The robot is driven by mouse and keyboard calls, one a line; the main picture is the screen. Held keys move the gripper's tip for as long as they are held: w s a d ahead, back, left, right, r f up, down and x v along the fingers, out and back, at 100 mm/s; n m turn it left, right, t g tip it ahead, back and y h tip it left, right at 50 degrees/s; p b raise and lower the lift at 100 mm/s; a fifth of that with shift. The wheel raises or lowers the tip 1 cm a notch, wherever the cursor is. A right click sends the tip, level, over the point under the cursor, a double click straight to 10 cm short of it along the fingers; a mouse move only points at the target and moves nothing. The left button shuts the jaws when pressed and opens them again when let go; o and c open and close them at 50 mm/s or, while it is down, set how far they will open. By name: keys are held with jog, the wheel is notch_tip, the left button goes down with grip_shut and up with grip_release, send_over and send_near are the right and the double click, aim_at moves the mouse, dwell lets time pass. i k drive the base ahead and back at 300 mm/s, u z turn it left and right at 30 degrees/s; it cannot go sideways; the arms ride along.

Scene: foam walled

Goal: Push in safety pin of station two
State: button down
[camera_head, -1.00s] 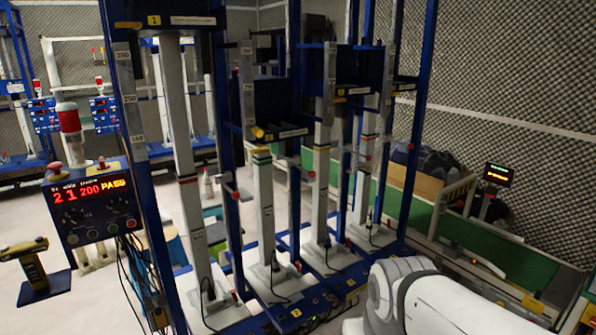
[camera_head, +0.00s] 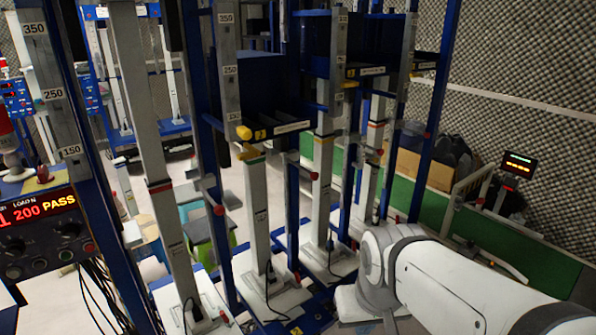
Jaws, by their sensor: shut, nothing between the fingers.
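Station two (camera_head: 289,128) is the bay with a dark block and a yellow "2" tag on its front edge, left of the middle. A yellow knob (camera_head: 243,132) sticks out at the left end of that edge, by the grey scale post marked 350, 250 and 150. A red-tipped pin (camera_head: 218,210) stands out on the side of the frame lower left of it. I cannot tell from here which of these is the safety pin. My white arm reaches in from the lower right, low and apart from the knob. My gripper is not in view.
A control box (camera_head: 41,232) with red digits and "PASS" stands at left. Blue uprights (camera_head: 196,120) and white columns (camera_head: 262,215) stand close together. Further stations carry red knobs (camera_head: 315,176). A conveyor with a small display (camera_head: 518,163) is at right.

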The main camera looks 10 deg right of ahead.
aim_at(314, 176)
jog(key=u, duration=1.85)
jog(key=k, duration=0.85)
jog(key=z, duration=1.35)
jog(key=i, duration=1)
jog(key=z, duration=0.1)
